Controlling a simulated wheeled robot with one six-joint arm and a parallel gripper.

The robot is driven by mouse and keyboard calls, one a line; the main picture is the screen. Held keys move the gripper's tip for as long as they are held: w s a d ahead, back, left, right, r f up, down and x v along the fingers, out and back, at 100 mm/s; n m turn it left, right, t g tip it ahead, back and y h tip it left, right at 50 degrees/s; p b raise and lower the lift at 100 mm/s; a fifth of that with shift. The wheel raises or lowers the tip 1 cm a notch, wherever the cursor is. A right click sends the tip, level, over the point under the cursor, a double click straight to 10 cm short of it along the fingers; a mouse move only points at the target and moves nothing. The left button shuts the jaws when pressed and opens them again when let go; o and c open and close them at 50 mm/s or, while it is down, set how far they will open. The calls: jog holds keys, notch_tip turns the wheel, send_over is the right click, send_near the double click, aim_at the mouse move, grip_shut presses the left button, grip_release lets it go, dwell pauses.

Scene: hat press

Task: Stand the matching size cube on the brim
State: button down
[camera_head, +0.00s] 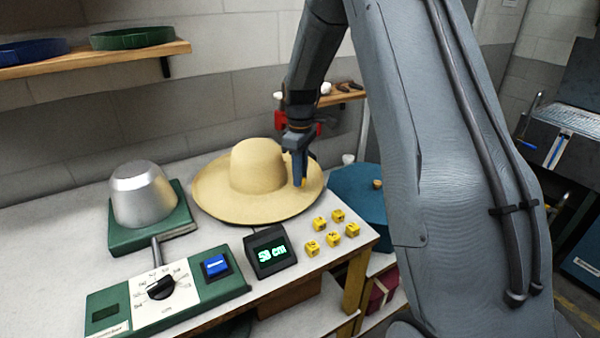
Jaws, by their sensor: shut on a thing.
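A straw-coloured hat (257,168) with a wide brim (218,203) lies crown up on the white table. My gripper (300,178) points down over the right part of the brim, beside the crown. It is shut on a small yellow cube (303,183), mostly hidden by the blue fingers; its marking cannot be read. Whether the cube touches the brim is unclear. Several other yellow size cubes (332,240) sit on the table at front right, their markings too small to read surely. A small black display (270,252) shows green text, seemingly 58 cm.
A silver hat block (142,194) on a green base stands left of the hat. A control panel (165,290) with a black dial and blue button lies in front. A teal object (355,190) stands beyond the table's right edge. A wooden shelf (90,62) holds blue and green rings.

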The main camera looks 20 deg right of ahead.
jog(key=shift+f, duration=0.9)
dwell(0.3)
jog(key=c, duration=1.5)
grip_release()
jog(key=shift+o, duration=0.2)
jog(key=shift+r, duration=0.1)
